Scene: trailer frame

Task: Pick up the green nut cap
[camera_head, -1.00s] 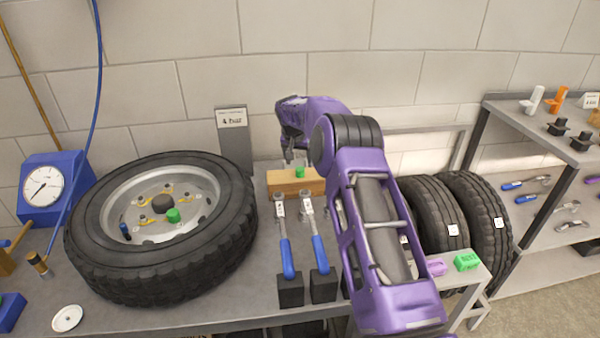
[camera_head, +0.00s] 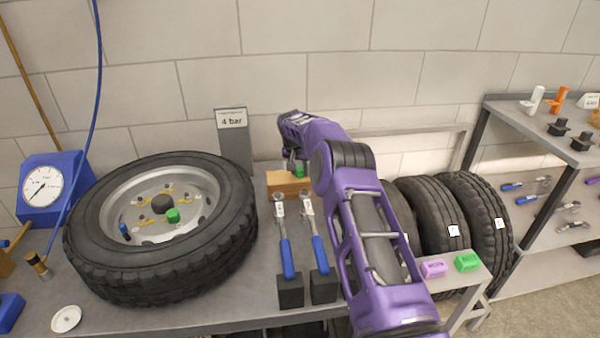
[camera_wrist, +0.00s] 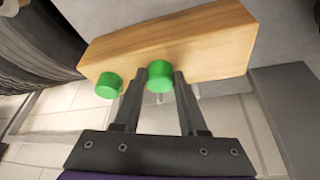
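One green nut cap (camera_wrist: 160,76) stands at the wooden block (camera_wrist: 170,42), between the two fingertips of my gripper (camera_wrist: 158,80) in the wrist view. The fingers lie close on either side of it, and I cannot tell whether they touch it. A second green cap (camera_wrist: 109,86) is left of the fingers, by the same block. In the head view, one green cap (camera_head: 299,171) shows on the block (camera_head: 287,183), partly behind my arm. Another green cap (camera_head: 173,215) sits on the hub of the wheel on the table.
The wheel (camera_head: 120,264) lies left of the block. Two blue-handled tools (camera_head: 286,258) (camera_head: 319,255) stand in front of it. A pressure sign (camera_head: 232,120) stands behind. Upright tyres (camera_head: 430,215) and a tool shelf (camera_head: 540,136) are on the right.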

